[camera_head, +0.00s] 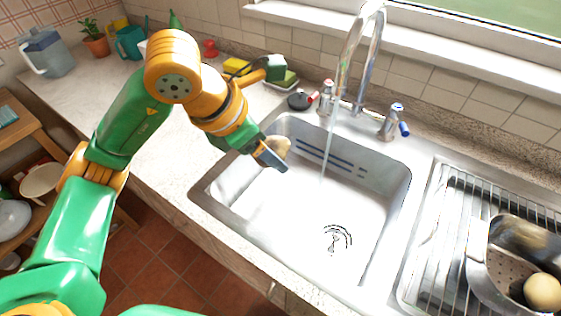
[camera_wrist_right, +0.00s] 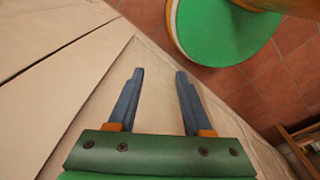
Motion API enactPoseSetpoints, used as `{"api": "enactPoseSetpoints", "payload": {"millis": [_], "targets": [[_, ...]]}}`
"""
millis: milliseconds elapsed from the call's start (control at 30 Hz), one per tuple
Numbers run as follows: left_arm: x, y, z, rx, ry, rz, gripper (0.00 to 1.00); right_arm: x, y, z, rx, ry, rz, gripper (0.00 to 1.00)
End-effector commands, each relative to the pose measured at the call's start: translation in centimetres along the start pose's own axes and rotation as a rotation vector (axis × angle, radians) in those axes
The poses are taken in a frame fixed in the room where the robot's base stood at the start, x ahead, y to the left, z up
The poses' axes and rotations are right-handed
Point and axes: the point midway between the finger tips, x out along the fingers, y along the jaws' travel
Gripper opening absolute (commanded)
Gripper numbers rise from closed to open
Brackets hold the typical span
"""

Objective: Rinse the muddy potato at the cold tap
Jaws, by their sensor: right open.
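A tan potato (camera_head: 279,146) is at the left end of the steel sink basin (camera_head: 232,196). My left gripper (camera_head: 271,157) is shut on it; one dark finger covers part of it. I cannot tell how much mud is on it. Water runs from the curved tap spout (camera_head: 343,58) in a thin stream (camera_head: 328,150), to the right of the potato and apart from it. The blue-marked tap handle (camera_head: 393,121) is right of the spout, the red-marked one (camera_head: 325,97) left. My right gripper (camera_wrist_right: 159,72) is open and empty in the right wrist view, before pale cabinet fronts.
The basin's middle is clear.

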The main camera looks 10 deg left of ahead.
Motion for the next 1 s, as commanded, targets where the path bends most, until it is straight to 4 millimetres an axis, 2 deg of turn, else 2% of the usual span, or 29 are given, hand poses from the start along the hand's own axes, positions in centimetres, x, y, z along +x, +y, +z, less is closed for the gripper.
{"api": "enactPoseSetpoints", "payload": {"millis": [267,767,1000], "targets": [[1.8,0.2,2.5,-0.002,0.0,-0.005,0.1,-0.9,-1.5,-0.4,0.006,0.006,-0.024,0.5],[6.3,0.8,7.8,0.0,0.002,-0.002,0.1,-2.9,-0.8,-0.5,0.003,0.004,-0.015,0.5],[8.3,1.1,10.0,-0.001,0.001,-0.002,0.1,-3.0,-0.7,-0.5,0.003,0.003,-0.013,0.5]]}}
